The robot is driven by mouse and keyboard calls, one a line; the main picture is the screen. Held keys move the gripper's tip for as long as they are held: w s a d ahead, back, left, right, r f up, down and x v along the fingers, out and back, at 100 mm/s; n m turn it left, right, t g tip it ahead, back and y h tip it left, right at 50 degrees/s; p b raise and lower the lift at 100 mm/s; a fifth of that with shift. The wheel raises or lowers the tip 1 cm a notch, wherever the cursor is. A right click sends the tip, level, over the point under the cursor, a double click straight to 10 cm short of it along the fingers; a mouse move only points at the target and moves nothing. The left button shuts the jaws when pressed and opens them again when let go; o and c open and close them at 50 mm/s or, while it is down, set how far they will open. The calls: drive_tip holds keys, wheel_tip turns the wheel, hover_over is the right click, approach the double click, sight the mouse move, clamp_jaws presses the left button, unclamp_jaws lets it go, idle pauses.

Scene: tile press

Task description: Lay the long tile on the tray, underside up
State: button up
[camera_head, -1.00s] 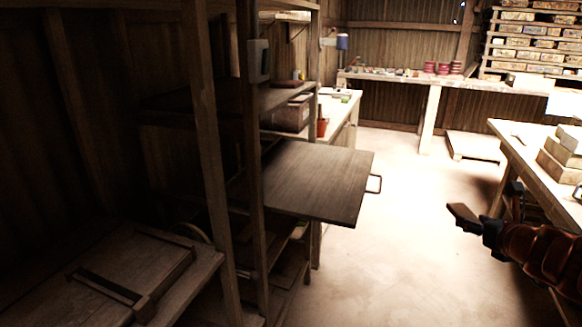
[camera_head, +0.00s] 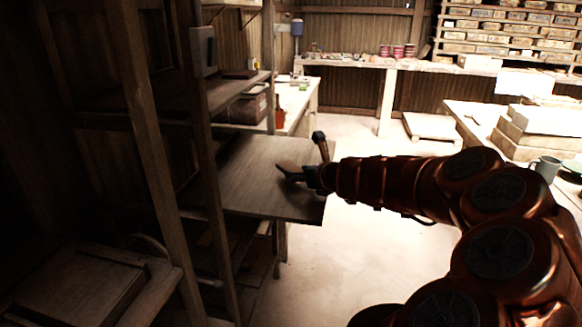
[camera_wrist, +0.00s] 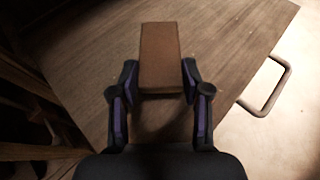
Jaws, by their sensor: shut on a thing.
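The long tile (camera_wrist: 159,55) is a plain brown slab in the wrist view, held lengthwise away from me between the fingers. In the head view only a small part of it (camera_head: 287,167) shows. My gripper (camera_wrist: 160,82) is shut on its near end; in the head view my gripper (camera_head: 303,174) is over the tray. The tray (camera_head: 255,195) is a flat wooden board projecting from the shelf rack, and fills much of the wrist view (camera_wrist: 230,45). The tile appears above the board; I cannot tell whether it touches. I cannot tell which face is up.
A metal handle (camera_wrist: 270,88) sticks out from the tray's right edge. Rack posts (camera_head: 205,150) stand left of the tray. A bench (camera_head: 490,113) with stacked slabs and a mug (camera_head: 546,167) is at right. The tray top looks otherwise bare.

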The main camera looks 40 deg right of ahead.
drive_tip(key=w+d, duration=0.2)
drive_tip(key=d, duration=0.1)
drive_tip(key=w+d, duration=0.2)
drive_tip(key=w, duration=0.1)
drive_tip(key=w+d+f, duration=0.1)
drive_tip(key=w+d, duration=0.2)
drive_tip(key=shift+d+f, duration=0.1)
drive_tip(key=shift+d, duration=0.2)
drive_tip(key=shift+f+b, duration=0.45)
drive_tip(key=shift+f, duration=1.3)
drive_tip(key=shift+f, duration=0.45)
